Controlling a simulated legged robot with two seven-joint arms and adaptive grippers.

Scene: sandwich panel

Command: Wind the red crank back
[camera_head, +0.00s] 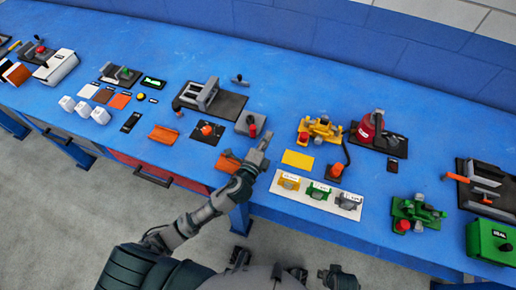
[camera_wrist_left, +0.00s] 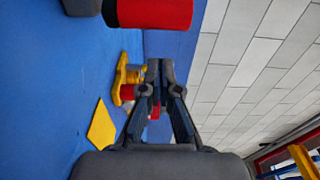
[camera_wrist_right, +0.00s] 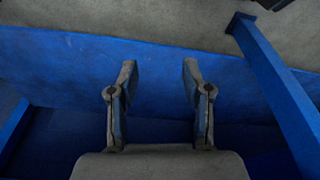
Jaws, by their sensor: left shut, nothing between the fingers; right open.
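The red crank (camera_head: 252,126) sits on a grey base (camera_head: 245,119) near the middle of the blue table. In the left wrist view a red cylinder, likely its handle (camera_wrist_left: 150,12), shows large at the top edge, with a dark grey piece beside it. My left gripper (camera_head: 266,138) is shut and empty, just to the right of the crank and apart from it as far as I can tell. Its closed fingertips show in the left wrist view (camera_wrist_left: 160,70). My right gripper (camera_wrist_right: 159,70) is open and empty, facing the blue table structure and grey floor.
A yellow device (camera_head: 320,129) and a yellow plate (camera_head: 297,160) lie right of the left gripper. A white tray with several small blocks (camera_head: 318,207) is at the front edge. A grey clamp on a black plate (camera_head: 228,107) stands behind left of the crank.

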